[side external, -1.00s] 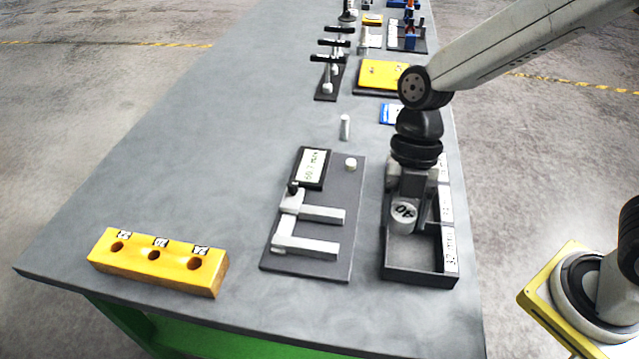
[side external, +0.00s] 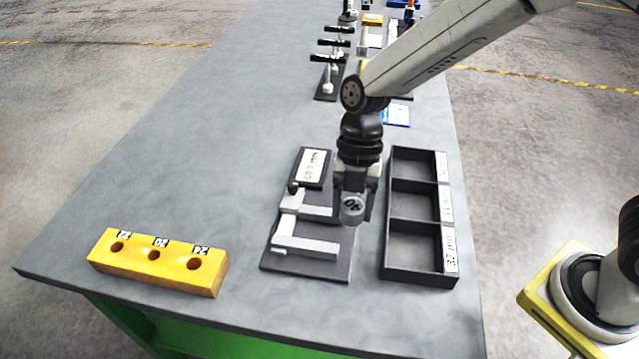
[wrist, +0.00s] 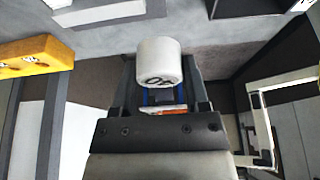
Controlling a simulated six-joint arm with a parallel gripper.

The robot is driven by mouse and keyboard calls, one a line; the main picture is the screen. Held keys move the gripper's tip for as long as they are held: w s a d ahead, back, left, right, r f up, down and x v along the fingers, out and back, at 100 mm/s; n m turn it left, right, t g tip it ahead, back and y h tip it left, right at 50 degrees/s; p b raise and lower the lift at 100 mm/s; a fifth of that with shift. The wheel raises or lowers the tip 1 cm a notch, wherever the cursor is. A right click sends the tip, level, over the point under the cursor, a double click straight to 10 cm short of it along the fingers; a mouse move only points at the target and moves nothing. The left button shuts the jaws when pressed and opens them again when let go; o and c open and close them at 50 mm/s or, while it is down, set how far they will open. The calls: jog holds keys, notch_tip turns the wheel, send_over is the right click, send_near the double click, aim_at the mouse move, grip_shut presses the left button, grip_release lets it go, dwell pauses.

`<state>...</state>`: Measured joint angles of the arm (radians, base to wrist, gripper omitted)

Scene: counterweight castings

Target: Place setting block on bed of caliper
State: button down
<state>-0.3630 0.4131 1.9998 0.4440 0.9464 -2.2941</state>
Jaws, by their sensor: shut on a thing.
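My gripper (side external: 356,195) points down and is shut on a pale grey cylindrical setting block (side external: 352,210) with dark digits on its end face. The block also shows between the fingers in the wrist view (wrist: 158,60). It appears held above the right part of the caliper's dark base plate (side external: 338,265), just right of the jaws. The caliper (side external: 290,225) has two pale jaws pointing right, with a gap between them, and a display (side external: 313,168). My gripper hides part of the plate and perhaps the upper jaw's tip.
A black tray (side external: 386,235) with three compartments and labels on its right side stands right of the caliper; its compartments look empty. A yellow block (side external: 140,268) with three labelled holes lies at the left front. Clamps (side external: 330,68) stand farther back. The table between is clear.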

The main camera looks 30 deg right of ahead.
send_over(321, 237)
jog(key=shift+s+d+f, duration=0.1)
jog(key=shift+s+f, duration=0.05)
jog(key=shift+f, duration=2.7)
jog(key=shift+w+f, duration=0.2)
jog(key=shift+f, duration=1.65)
jog(key=shift+f, duration=0.15)
jog(key=shift+c, duration=0.4)
grip_release()
jog(key=v, duration=1.2)
